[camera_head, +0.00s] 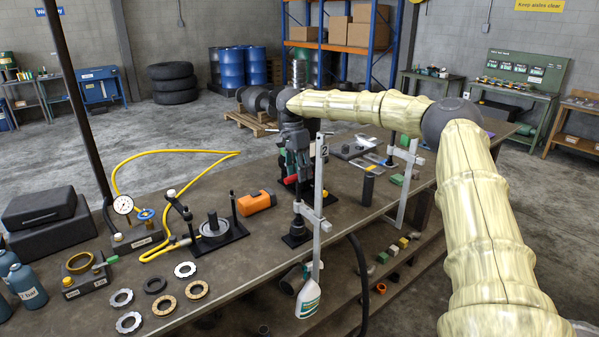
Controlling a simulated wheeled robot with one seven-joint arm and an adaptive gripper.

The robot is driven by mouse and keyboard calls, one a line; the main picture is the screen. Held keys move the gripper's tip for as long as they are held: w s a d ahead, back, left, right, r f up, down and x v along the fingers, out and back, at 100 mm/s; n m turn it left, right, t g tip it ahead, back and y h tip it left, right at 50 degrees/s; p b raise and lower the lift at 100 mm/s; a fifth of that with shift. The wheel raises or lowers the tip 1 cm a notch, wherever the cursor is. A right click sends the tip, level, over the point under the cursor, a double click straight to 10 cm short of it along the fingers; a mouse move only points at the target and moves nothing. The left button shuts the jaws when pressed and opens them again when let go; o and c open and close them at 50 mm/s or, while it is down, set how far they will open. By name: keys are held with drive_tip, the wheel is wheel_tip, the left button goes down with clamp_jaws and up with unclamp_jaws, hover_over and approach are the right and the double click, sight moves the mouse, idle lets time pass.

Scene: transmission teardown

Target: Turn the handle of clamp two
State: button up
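Clamp two is a grey metal bar clamp (318,240) marked with a "2" near its top. It stands upright at the table's near edge, slightly right of the middle. Its sliding arm reaches left over the table to a dark upright part. I cannot make out its handle clearly; the gripper and dark parts crowd that area. My gripper (298,168) points down just left of the clamp's top, close to the bar in the picture. Its fingers are dark and small against red and black parts behind, so I cannot tell whether they touch anything.
Another bar clamp (404,185) stands farther right on the table edge. An orange case (257,202) and a dial gauge (123,205) with a yellow hose lie left. Several rings lie at the front left.

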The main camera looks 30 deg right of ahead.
drive_tip(key=shift+a, duration=0.1)
drive_tip(key=shift+a+r, duration=0.1)
drive_tip(key=shift+r, duration=0.3)
wheel_tip(320, 180, up, 11)
drive_tip(key=w, duration=0.2)
drive_tip(key=shift+w, duration=0.2)
drive_tip(key=shift+f, duration=0.1)
